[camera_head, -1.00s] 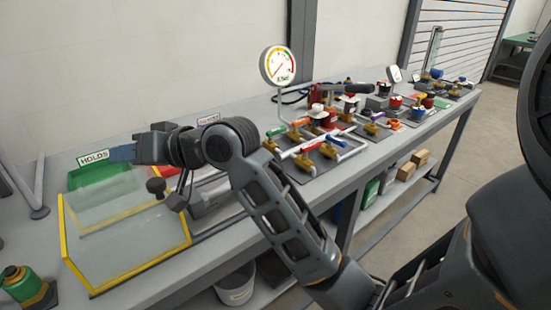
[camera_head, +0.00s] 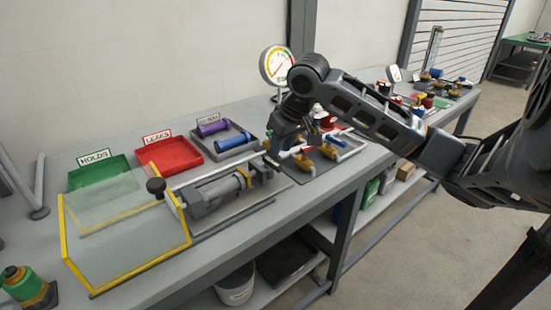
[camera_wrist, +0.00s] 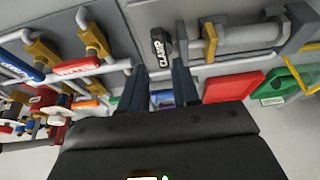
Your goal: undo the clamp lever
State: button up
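In the head view this fixture (camera_head: 213,190) lies on the bench behind the clear guard; I cannot clearly make out the lever there, near my gripper. My gripper (camera_wrist: 160,66) has two blue fingers, apart, with the lever just beyond and between their tips. I cannot tell whether they touch it. In the head view my gripper (camera_head: 272,154) is over the fixture's right end.
A yellow-edged clear guard (camera_head: 125,235) stands at the left front. Green (camera_head: 97,177), red (camera_head: 168,156) and grey (camera_head: 243,144) trays lie behind; the grey one holds purple and blue cylinders.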

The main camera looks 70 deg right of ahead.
aim_at(274, 163)
jog(key=shift+x, duration=2.95)
jog(key=shift+w, duration=0.1)
grip_shut()
